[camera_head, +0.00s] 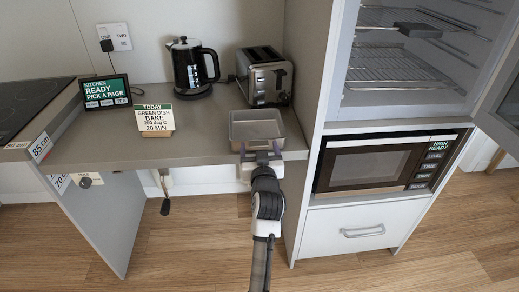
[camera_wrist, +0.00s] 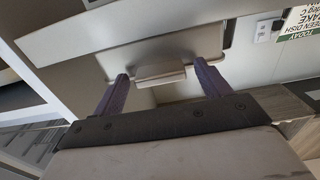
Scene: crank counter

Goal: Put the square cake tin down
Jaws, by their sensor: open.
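The square cake tin (camera_head: 257,117) is grey-brown and sits upright at the right end of the counter, near its front edge, in the head view. My gripper (camera_head: 262,157) is at the tin's front side. In the wrist view the tin (camera_wrist: 165,48) shows beyond my two purple fingers, and its small front tab (camera_wrist: 160,73) lies between them. My gripper (camera_wrist: 162,85) is open, with a gap between each finger and the tab. The tin's underside contact with the counter is hard to see.
A toaster (camera_head: 264,76) stands behind the tin and a black kettle (camera_head: 190,66) behind left. A recipe card (camera_head: 155,118) stands left on the counter (camera_head: 200,142). A tall cabinet with an oven (camera_head: 375,163) and open fridge (camera_head: 400,60) is at the right.

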